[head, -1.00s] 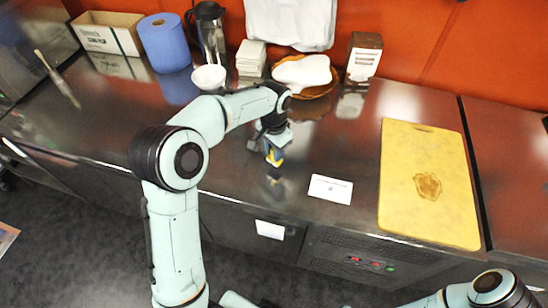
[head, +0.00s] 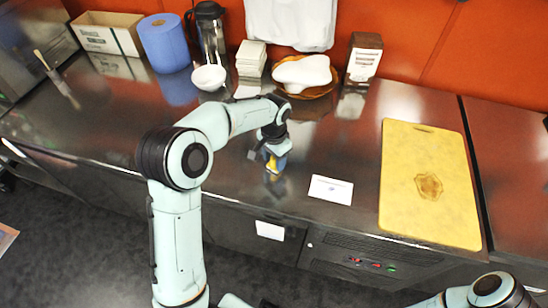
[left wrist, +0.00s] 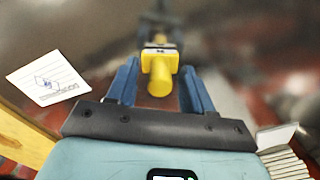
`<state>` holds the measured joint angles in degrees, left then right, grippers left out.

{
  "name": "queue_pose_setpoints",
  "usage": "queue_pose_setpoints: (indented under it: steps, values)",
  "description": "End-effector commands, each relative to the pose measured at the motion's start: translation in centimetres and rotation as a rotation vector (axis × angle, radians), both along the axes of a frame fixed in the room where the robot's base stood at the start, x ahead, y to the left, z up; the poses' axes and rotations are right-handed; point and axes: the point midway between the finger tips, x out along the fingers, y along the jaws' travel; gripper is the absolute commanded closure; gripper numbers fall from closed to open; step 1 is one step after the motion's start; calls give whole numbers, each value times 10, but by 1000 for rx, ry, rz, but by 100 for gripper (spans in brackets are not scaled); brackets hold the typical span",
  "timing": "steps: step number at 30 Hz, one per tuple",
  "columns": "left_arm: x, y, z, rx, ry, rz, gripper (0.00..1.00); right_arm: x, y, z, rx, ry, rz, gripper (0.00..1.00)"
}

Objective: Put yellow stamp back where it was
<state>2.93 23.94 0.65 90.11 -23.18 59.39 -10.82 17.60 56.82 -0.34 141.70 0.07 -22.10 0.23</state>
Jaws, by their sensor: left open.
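The yellow stamp (head: 271,163) is at the steel counter's front part, left of the white card, partly hidden by my gripper in the head view. In the left wrist view the yellow stamp (left wrist: 160,72) sits between the two blue fingers, its rounded handle toward the palm. My left gripper (left wrist: 158,92) is open around it; in the head view the left gripper (head: 268,158) is low over the counter. The stamp seems to stand on the counter, but its contact is hard to see. My right gripper is out of view.
A white card (head: 330,189) with a small mark lies to the right, then a yellow cutting board (head: 430,185). Behind are a white bowl (head: 209,78), a napkin stack (head: 251,58), a basket (head: 303,90) and a carton (head: 363,60). The counter left of my gripper is clear.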

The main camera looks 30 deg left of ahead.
Motion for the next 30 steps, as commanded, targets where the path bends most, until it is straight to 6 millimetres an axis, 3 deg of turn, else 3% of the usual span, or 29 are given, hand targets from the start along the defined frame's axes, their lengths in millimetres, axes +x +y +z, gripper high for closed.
queue_pose_setpoints:
  steps: [5, 15, 21, 30]
  values:
    - [1, 0, 11, 0, -2, 0, 49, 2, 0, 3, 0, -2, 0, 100]
    - [1, 0, 83, 0, -5, 0, 49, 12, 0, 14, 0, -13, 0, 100]
    - [1, 0, 114, 0, -4, 0, 49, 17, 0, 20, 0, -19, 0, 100]
    - [0, 0, 124, 0, 0, 0, 49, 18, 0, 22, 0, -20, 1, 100]
